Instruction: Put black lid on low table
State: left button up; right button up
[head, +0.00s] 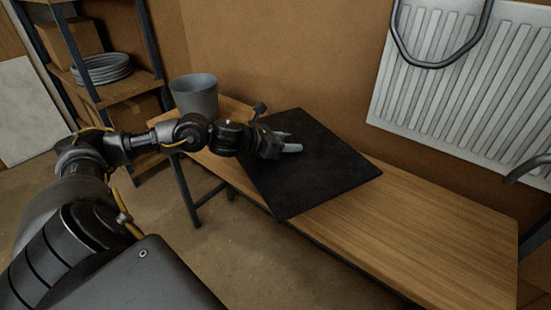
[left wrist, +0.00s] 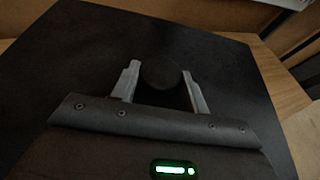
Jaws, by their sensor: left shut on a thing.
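The black lid (head: 320,165), a flat dark square sheet, is at the wooden low table (head: 440,230), over its middle-left part. Its near corner reaches past the table's front edge. I cannot tell whether it rests on the top or hangs just above it. My left gripper (head: 288,141) is over the lid. In the left wrist view the gripper (left wrist: 158,82) has its two grey fingers on either side of a dark round knob (left wrist: 160,71) on the lid (left wrist: 90,50), and is shut on it. My right gripper is not in view.
A grey bucket (head: 196,96) stands at the table's left end. A white radiator (head: 460,80) hangs on the wall behind. A shelf rack with boxes and a coiled hose (head: 102,68) stands at the back left. The table's right half is bare.

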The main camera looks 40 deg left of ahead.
pick_arm(q)
jog(key=a+f, duration=0.2)
jog(key=w+a+f, duration=0.1)
jog(key=a+f, duration=0.3)
jog(key=shift+w+a+f+p, duration=0.1)
jog(key=shift+w+a+p, duration=0.25)
jog(key=shift+a+f, duration=0.15)
jog(key=shift+f, duration=0.15)
notch_tip(320, 180, down, 3)
jog(key=shift+a+p, duration=0.1)
jog(key=shift+p, duration=0.4)
jog(key=shift+f, duration=0.1)
jog(key=o, duration=1.3)
jog(key=shift+s+a, duration=0.1)
jog(key=shift+s, duration=0.2)
jog(key=v, duration=1)
jog(key=shift+s, duration=0.15)
jog(key=shift+s+a+r, duration=0.2)
jog(key=shift+s+r, duration=0.2)
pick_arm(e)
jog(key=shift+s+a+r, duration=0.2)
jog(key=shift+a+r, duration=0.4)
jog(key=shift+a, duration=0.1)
